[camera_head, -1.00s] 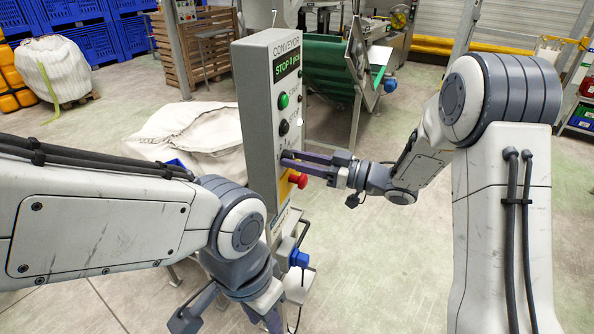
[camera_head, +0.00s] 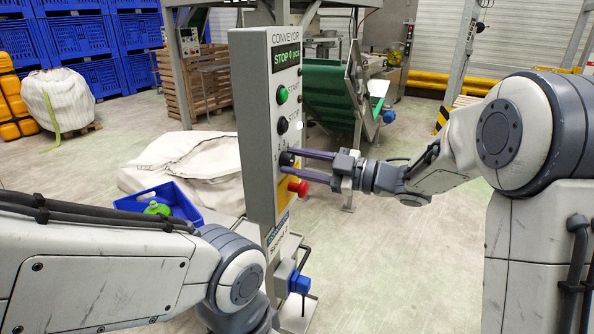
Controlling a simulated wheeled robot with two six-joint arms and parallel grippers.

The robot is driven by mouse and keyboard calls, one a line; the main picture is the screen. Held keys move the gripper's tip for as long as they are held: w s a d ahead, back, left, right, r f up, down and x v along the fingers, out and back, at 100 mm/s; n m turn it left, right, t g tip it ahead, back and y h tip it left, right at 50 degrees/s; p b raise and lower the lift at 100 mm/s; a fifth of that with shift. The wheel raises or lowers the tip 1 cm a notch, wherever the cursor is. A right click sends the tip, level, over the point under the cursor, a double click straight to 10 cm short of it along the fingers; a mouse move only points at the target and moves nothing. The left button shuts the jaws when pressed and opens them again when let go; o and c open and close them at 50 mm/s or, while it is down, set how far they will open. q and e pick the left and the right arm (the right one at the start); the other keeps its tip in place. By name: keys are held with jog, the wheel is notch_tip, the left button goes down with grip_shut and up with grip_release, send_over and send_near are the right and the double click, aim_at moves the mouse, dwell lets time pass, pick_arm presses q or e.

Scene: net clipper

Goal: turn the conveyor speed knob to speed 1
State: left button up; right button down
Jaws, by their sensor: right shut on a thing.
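The grey conveyor control box (camera_head: 256,110) stands upright in the middle. Its green display (camera_head: 286,57) reads STOP 0 pcs. Below are a green start button (camera_head: 282,95), a black stop button (camera_head: 282,125), the dark speed knob (camera_head: 286,158) and a red emergency button (camera_head: 298,188) on a yellow plate. My right gripper (camera_head: 291,163) reaches in from the right, its two purple fingers on either side of the knob and shut on it. The fingers partly hide the knob and its scale, so I cannot read its setting. My left arm crosses the lower left; its gripper is out of the picture.
A blue crate (camera_head: 190,212) with a green item stands on the floor left of the box, by a white sack (camera_head: 190,165). A green conveyor (camera_head: 335,100) stands behind. Blue bins and wooden pallets fill the back left. The floor at right is mostly clear.

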jog(key=shift+w, duration=0.1)
dwell(0.4)
jog(key=shift+c, duration=2.4)
grip_release()
jog(key=shift+d, duration=0.1)
jog(key=b+v, duration=0.1)
jog(key=v, duration=0.9)
jog(key=shift+b, duration=0.4)
jog(key=shift+d, duration=0.15)
